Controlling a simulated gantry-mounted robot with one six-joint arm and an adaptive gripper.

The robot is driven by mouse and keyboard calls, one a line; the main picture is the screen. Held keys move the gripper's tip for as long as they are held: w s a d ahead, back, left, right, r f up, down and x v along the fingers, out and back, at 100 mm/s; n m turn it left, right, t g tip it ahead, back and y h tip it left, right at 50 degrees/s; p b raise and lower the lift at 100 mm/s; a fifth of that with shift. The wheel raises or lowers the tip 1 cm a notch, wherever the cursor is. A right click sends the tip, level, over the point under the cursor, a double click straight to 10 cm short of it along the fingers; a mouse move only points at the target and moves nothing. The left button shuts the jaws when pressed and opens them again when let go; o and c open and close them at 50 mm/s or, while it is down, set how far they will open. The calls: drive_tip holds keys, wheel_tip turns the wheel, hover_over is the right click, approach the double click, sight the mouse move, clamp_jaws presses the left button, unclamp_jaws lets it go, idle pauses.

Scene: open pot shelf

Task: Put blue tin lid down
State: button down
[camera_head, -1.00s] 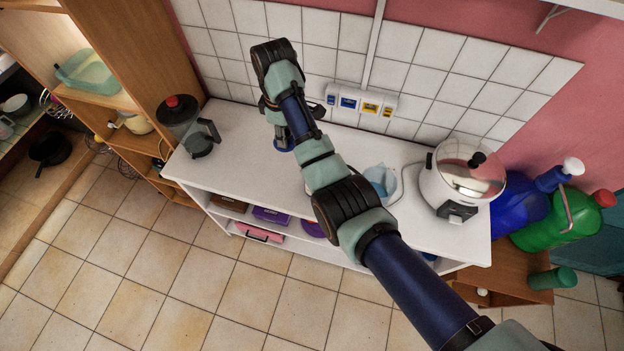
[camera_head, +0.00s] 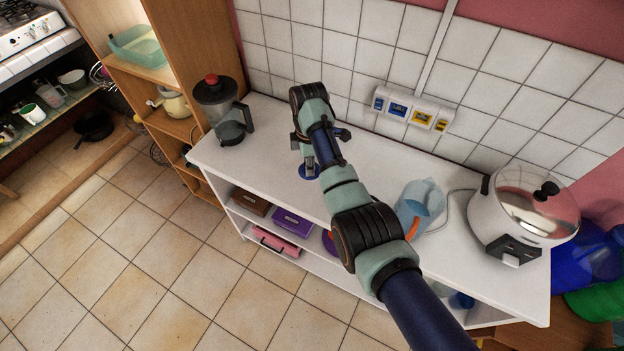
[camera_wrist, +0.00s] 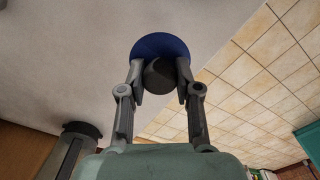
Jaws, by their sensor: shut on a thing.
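The blue tin lid (camera_wrist: 160,43) is a round blue disc with a dark grey knob (camera_wrist: 159,74). My gripper (camera_wrist: 160,80) is shut on the knob, with one finger on each side of it in the wrist view. My arm hides part of the counter.
A blender (camera_head: 222,108) stands on the counter to the left. A light blue jug (camera_head: 418,203) and a silver cooker (camera_head: 524,212) stand to the right. Tiled wall with sockets (camera_head: 412,112) is behind. Counter is clear between blender and gripper. Shelves below hold boxes (camera_head: 291,222).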

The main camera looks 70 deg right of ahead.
wheel_tip(320, 180, down, 6)
drive_tip(key=shift+f+b, duration=0.2)
drive_tip(key=shift+b, duration=0.55)
drive_tip(key=shift+r, duration=0.15)
drive_tip(key=c, duration=0.8)
unclamp_jaws()
wheel_tip(320, 180, up, 12)
drive_tip(key=p, duration=0.3)
